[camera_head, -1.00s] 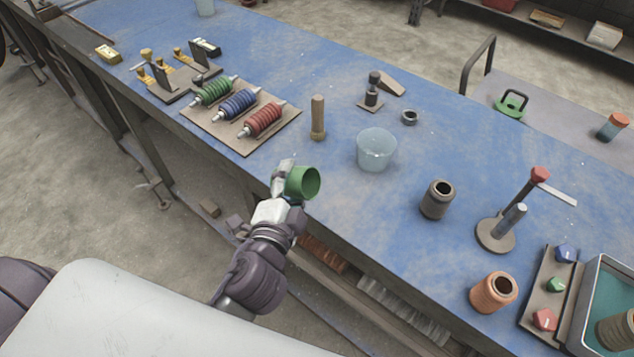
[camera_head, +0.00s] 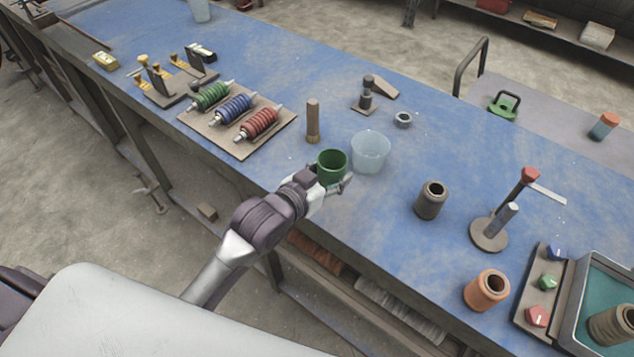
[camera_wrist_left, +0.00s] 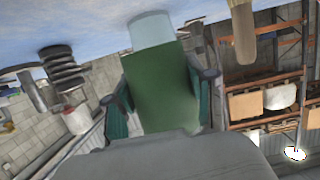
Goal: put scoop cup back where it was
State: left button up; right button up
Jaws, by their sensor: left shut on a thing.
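The green scoop cup (camera_head: 332,164) is held in my left gripper (camera_head: 330,184), near the front edge of the blue table. It stands about upright with its open top showing. In the left wrist view the green cup (camera_wrist_left: 160,88) fills the space between the two fingers (camera_wrist_left: 160,105), which press on its sides. A clear cup (camera_head: 370,152) stands just to the right of the scoop cup in the head view; it also shows behind it in the wrist view (camera_wrist_left: 151,30). I cannot tell whether the scoop cup touches the table. My right gripper is not in view.
A wooden-handled brush (camera_head: 313,120) stands behind the scoop cup. A board with three coloured spools (camera_head: 240,148) lies to the left. A dark jar (camera_head: 431,200) and a copper jar (camera_head: 487,290) stand to the right. Blue table is bare between the clear cup and dark jar.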

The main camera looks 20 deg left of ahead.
pick_arm(q)
jog(key=a+f, duration=0.2)
jog(key=a, duration=0.1)
jog(key=shift+w, duration=0.15)
notch_tip(320, 180, down, 3)
jog(key=shift+f+p, duration=0.1)
jog(key=shift+p, duration=0.35)
jog(key=shift+f, duration=0.3)
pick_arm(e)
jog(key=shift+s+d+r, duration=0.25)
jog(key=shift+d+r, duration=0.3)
pick_arm(q)
jog(key=shift+f, duration=0.1)
jog(key=o, duration=1.3)
jog(key=shift+c, duration=0.2)
